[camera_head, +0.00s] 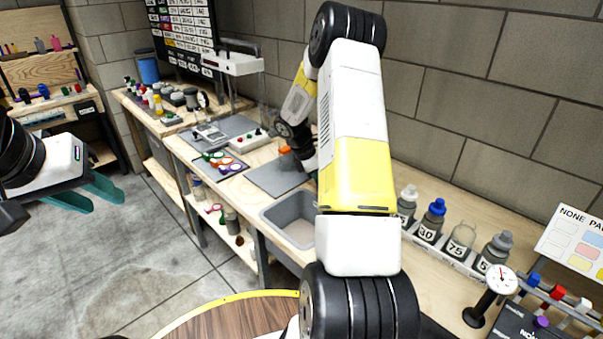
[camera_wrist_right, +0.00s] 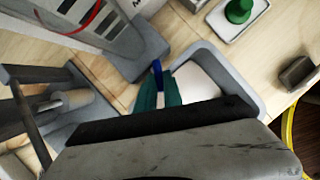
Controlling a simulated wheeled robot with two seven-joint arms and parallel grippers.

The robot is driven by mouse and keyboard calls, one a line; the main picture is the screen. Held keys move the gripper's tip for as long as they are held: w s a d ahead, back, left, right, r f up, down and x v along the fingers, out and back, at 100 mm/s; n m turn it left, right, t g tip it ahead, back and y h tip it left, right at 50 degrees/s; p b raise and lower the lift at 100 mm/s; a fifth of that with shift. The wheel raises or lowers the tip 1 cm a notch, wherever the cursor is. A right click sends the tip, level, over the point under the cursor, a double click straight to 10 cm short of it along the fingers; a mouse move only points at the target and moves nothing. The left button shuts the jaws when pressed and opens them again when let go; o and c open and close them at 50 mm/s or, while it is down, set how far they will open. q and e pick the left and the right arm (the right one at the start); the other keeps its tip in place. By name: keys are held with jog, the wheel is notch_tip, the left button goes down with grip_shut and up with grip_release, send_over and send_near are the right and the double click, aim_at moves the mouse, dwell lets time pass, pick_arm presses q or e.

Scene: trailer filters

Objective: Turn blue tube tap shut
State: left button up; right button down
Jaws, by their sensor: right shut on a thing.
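The blue tap (camera_wrist_right: 157,65) shows in the right wrist view as a small upright blue piece beside a grey block. My right gripper (camera_wrist_right: 160,80) has its teal fingers closed around it, and the fingers hide its lower part. Which way the tap is turned cannot be told. In the head view my right arm covers the place where the tap is, and the right fingers are hidden. My left gripper (camera_head: 95,196) is at the left of the head view, over the floor, with its teal fingers apart and nothing between them.
A grey bin (camera_head: 268,213) is set at the workbench; its rim also shows in the wrist view (camera_wrist_right: 235,75). A green object (camera_wrist_right: 238,11) lies on a white dish. Bottles (camera_head: 428,222) and a dial gauge (camera_head: 502,280) stand at right. A round wooden table (camera_head: 235,320) is in front.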

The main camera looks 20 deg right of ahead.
jog(key=m, duration=0.1)
jog(key=m+g, duration=0.1)
jog(key=m, duration=0.2)
jog(key=shift+w+m+g+y, duration=0.3)
jog(key=shift+w+y, duration=0.05)
jog(key=shift+y, duration=0.05)
jog(key=m, duration=0.1)
jog(key=m+g+y, duration=0.1)
jog(key=m, duration=0.3)
jog(key=shift+w+d+y, duration=0.2)
jog(key=shift+d+y, duration=0.1)
jog(key=shift+m, duration=0.4)
jog(key=c, duration=1.5)
grip_release()
jog(key=shift+d, duration=0.1)
